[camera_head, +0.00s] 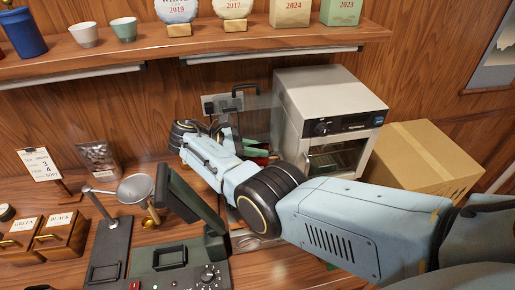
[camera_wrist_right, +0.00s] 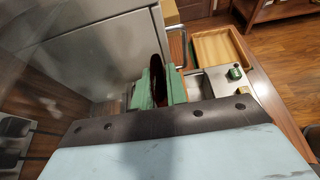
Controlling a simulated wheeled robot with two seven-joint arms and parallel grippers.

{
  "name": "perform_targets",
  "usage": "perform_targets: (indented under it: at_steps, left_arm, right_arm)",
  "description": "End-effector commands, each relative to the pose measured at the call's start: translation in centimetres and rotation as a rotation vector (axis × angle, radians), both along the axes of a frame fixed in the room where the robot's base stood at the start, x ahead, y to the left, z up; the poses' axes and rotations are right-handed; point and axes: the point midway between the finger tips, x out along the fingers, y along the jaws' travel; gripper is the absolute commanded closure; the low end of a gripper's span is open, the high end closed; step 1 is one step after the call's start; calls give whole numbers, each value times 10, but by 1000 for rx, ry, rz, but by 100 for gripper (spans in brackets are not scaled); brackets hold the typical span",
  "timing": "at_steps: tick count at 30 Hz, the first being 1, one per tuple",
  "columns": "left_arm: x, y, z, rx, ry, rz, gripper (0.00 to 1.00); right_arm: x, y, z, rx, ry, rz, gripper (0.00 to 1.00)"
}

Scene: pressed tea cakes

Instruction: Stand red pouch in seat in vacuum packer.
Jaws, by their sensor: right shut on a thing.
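My right gripper (camera_head: 256,151) reaches in from the right in the head view, and its arm hides much of the space below it. In the right wrist view its green fingers (camera_wrist_right: 162,91) are shut on the red pouch (camera_wrist_right: 157,72), which stands on edge between them. A small red part of the pouch (camera_head: 258,161) shows in the head view. A clear raised panel with a black handle (camera_head: 245,88), apparently the vacuum packer's lid, is behind my gripper. The seat is hidden, and I cannot tell whether the pouch touches it. My left gripper is not in view.
A silver appliance (camera_head: 325,85) stands close right of my gripper, with a cardboard box (camera_head: 425,160) beside it. A dark console with a tilted screen (camera_head: 188,200) is in front. A wooden tray (camera_wrist_right: 222,58) and a metal unit with a green knob (camera_wrist_right: 234,73) show in the wrist view.

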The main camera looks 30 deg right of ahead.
Motion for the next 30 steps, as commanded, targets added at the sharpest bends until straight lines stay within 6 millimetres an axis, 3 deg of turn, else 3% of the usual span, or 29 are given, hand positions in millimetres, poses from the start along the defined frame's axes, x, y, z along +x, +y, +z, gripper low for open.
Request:
perform_targets:
  at_steps: [14,22,30]
  left_arm:
    - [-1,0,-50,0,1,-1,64]
    - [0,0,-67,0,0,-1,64]
    - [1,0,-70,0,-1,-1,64]
  right_arm:
    - [0,0,-46,0,1,0,100]
    - [0,-1,-69,-1,1,0,100]
    - [0,-1,-75,0,0,0,100]
